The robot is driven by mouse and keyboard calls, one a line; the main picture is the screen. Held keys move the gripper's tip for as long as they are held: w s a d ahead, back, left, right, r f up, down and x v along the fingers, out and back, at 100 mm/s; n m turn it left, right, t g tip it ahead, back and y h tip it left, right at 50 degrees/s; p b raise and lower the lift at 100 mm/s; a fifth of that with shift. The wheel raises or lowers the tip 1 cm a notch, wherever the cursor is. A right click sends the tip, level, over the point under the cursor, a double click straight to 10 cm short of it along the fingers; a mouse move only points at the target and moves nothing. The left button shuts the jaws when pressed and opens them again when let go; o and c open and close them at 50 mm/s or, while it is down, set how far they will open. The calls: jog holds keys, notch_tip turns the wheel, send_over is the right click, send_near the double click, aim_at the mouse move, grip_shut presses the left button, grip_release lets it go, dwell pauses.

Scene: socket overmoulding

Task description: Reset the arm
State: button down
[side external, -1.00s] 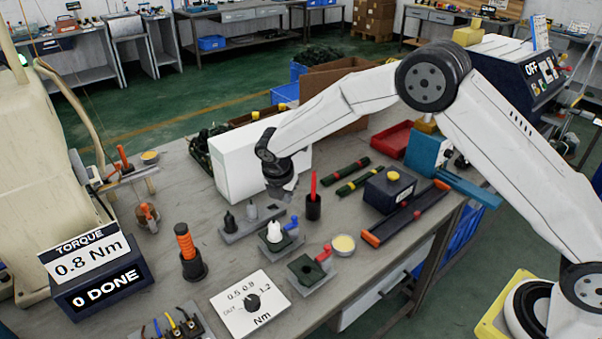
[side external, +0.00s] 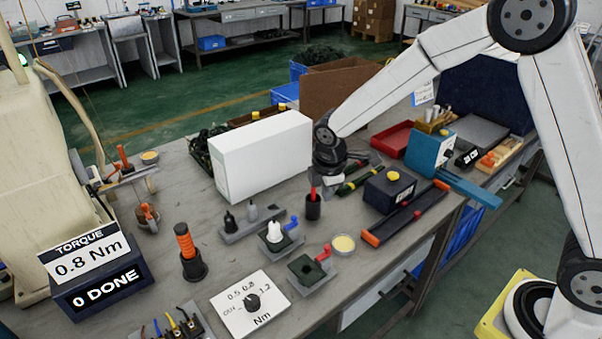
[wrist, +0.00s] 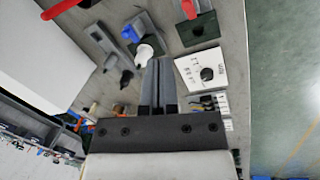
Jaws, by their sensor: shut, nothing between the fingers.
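My gripper (side external: 330,178) hangs above the bench just right of the white box (side external: 262,155), behind the black cup with a red stick (side external: 313,205) in the side external view. In the wrist view my gripper (wrist: 158,65) has its two fingers together with nothing between them. The fingers point toward the white socket piece (wrist: 144,54) and stand apart from it in depth. That white piece (side external: 274,231) sits upright on its fixture on the bench.
The torque dial plate (side external: 249,303), an orange-handled driver (side external: 188,252), an empty fixture (side external: 305,269) and a yellow dish (side external: 343,244) stand at the front. A red tray (side external: 393,138) and blue vise (side external: 430,152) are to the right. The torque display (side external: 98,275) reads 0 DONE.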

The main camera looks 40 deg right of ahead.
jog(key=s+d+r+m, duration=0.1)
jog(key=s+d+m, duration=0.1)
jog(key=s+m, duration=0.5)
jog(key=s+d+r+m+t+y, duration=0.1)
jog(key=s+d+m, duration=0.1)
jog(key=s+m, duration=0.4)
jog(key=s, duration=0.4)
jog(key=shift+s+m, duration=0.25)
jog(key=shift+m, duration=0.15)
